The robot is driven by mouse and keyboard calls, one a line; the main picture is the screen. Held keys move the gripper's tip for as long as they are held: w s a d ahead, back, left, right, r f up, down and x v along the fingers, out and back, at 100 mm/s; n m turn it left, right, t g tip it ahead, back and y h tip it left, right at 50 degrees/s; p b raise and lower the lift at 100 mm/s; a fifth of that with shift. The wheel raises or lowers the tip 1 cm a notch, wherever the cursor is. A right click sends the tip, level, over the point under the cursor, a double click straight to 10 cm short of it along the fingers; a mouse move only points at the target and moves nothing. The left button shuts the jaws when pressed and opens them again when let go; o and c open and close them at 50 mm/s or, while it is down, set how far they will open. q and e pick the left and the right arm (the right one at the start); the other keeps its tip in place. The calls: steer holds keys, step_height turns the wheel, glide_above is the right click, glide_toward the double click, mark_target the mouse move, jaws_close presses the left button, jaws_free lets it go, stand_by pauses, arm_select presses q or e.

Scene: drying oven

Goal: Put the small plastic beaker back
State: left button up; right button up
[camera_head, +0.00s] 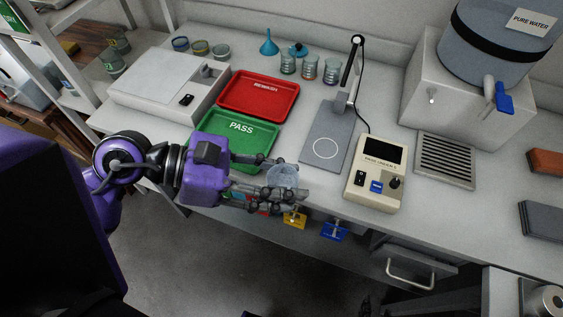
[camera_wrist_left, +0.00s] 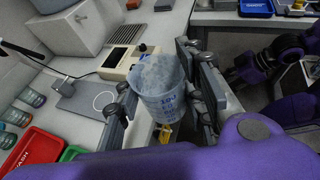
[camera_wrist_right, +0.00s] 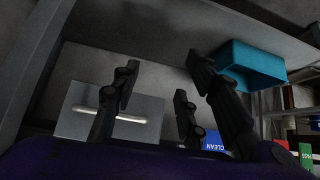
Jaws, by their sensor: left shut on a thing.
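The small plastic beaker (camera_head: 282,175) is translucent with faint blue print. In the head view my left gripper (camera_head: 299,179) is shut on it, just off the table's front edge by the green PASS tray (camera_head: 213,148). In the left wrist view the beaker (camera_wrist_left: 160,98) is between the two fingers of the left gripper (camera_wrist_left: 158,84), with its mouth toward the camera.
A red REWASH tray (camera_head: 259,95), a grey stand (camera_head: 327,138), a beige meter (camera_head: 374,173) and a PURE WATER tank (camera_head: 492,48) are on the table. Several small beakers and a blue funnel (camera_head: 268,44) stand at the back. A teal bin (camera_wrist_right: 252,66) is near the right gripper.

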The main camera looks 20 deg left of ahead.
mark_target(282, 174)
arm_select(q)
steer(key=w+f+b, duration=0.1)
steer(key=w+a+f+b, duration=0.1)
steer(key=w+f+b, duration=0.1)
steer(key=shift+w+f, duration=0.25)
steer(key=w+a+f, duration=0.1)
steer(key=w+f, duration=0.3)
steer(key=w, duration=0.1)
steer(key=w+a+f, duration=0.1)
steer(key=w, duration=0.2)
steer(key=shift+a+f, duration=0.35)
steer(key=shift+f, duration=0.05)
steer(key=f, duration=0.3)
steer(key=shift+w+f, duration=0.25)
arm_select(e)
steer(key=f, duration=0.3)
steer(key=shift+s+d+f, duration=0.3)
